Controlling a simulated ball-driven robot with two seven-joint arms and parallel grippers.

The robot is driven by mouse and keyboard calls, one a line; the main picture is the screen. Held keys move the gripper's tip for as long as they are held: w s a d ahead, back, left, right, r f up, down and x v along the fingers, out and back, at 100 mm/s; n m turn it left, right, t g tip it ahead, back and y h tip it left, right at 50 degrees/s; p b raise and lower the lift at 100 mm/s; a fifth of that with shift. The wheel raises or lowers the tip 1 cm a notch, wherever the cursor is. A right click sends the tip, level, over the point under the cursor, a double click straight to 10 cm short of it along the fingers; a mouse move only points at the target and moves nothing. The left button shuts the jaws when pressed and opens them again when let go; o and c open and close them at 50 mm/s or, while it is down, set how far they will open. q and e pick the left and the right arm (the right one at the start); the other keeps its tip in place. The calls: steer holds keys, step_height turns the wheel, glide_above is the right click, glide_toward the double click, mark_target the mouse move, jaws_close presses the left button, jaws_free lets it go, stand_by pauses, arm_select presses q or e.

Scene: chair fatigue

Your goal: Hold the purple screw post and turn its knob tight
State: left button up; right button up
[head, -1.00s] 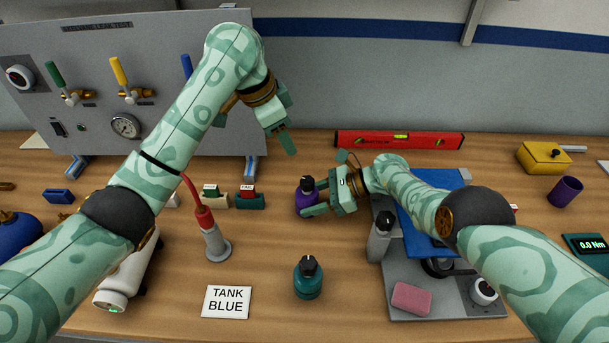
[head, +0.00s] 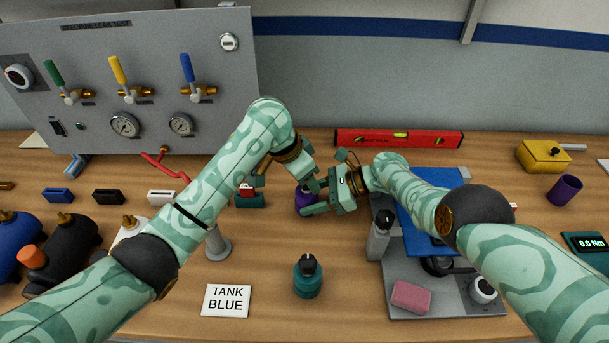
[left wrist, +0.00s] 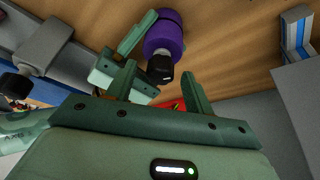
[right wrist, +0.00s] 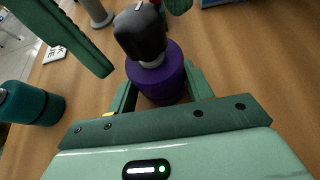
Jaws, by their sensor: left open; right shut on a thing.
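The purple screw post (head: 303,203) stands on the table, partly hidden by my grippers in the head view. It is purple with a black knob on top. My right gripper (head: 311,201) is shut on the post's purple body from the right. In the right wrist view the post (right wrist: 163,85) sits between its fingers, with the black knob (right wrist: 140,36) free above them. My left gripper (head: 307,176) is open and close to the knob. In the left wrist view the knob (left wrist: 160,67) lies just beyond the open fingertips, apart from them.
A teal post (head: 307,280) with a black knob stands in front. A card holder (head: 250,201) is left of the purple post. A red level (head: 398,139) lies behind.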

arm_select(q)
steer(key=shift+f, duration=0.2)
steer(key=c, duration=1)
steer(key=shift+w+m, duration=0.1)
steer(key=shift+m, duration=0.3)
steer(key=m+g, duration=0.1)
steer(key=m, duration=0.1)
steer(key=m+g, duration=0.1)
steer(key=m, duration=0.1)
steer(key=shift+w+r+m+h, duration=0.1)
steer(key=shift+w+m+h, duration=0.05)
steer(key=shift+m+h, duration=0.25)
steer(key=m+g, duration=0.1)
steer(key=m, duration=0.2)
steer(key=m+g, duration=0.1)
steer(key=m, duration=0.2)
steer(key=shift+w, duration=0.2)
steer(key=shift+m, duration=0.3)
